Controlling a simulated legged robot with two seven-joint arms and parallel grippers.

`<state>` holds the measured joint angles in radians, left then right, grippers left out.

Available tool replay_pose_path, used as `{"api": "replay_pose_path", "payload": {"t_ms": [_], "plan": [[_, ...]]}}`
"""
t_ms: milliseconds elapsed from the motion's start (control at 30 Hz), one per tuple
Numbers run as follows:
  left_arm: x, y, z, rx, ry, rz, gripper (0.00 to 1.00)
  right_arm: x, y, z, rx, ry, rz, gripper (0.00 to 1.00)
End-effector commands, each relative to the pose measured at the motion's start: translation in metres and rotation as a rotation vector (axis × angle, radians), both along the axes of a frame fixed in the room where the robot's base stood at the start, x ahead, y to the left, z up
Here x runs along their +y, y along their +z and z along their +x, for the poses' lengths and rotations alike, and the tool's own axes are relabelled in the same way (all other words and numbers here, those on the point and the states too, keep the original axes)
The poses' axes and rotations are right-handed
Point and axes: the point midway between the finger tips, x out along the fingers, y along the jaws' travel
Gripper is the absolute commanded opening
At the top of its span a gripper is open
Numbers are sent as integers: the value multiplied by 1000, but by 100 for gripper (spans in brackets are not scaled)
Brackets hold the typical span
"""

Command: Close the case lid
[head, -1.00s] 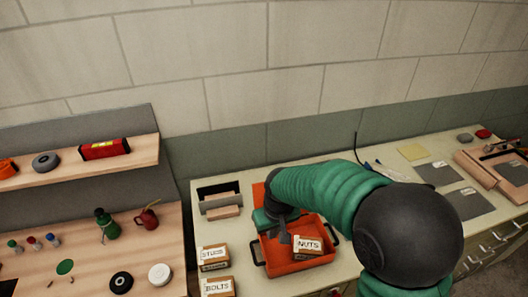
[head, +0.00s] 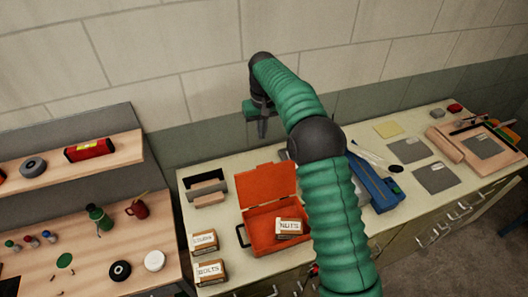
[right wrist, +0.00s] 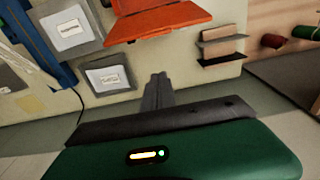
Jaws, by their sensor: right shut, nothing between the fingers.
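The orange case stands open on the workbench, with its lid (head: 267,188) raised at the back and its tray (head: 262,236) in front. A box labelled NUTS (head: 289,228) sits in the tray. The lid also shows at the top of the right wrist view (right wrist: 165,18). My right gripper (head: 262,130) is up behind and above the lid, apart from it. Its fingers (right wrist: 157,88) are shut and empty. My right arm hides the area just right of the case. My left gripper is not in view.
Boxes labelled STUDS (head: 204,242) and BOLTS (head: 210,271) stand left of the case. A dark holder (head: 204,183) stands behind them. A blue tool case (head: 376,185) lies right of my arm. The wall rises behind the bench.

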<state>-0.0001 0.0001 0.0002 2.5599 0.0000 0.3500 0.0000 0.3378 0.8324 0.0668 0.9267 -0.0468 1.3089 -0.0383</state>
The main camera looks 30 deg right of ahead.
Motion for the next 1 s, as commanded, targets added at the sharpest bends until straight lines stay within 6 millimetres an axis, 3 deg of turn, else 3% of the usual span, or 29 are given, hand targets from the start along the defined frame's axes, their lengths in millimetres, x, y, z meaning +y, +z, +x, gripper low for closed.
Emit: {"api": "replay_pose_path", "payload": {"t_ms": [433, 700, 1000], "plan": [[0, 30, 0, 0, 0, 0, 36, 0, -90, 6, 5, 0, 2, 0], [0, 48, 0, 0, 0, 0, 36, 8, -80, -26, 0, 1, 1, 0], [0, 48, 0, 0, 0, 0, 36, 10, -83, -30, 0, 2, 0, 0]]}}
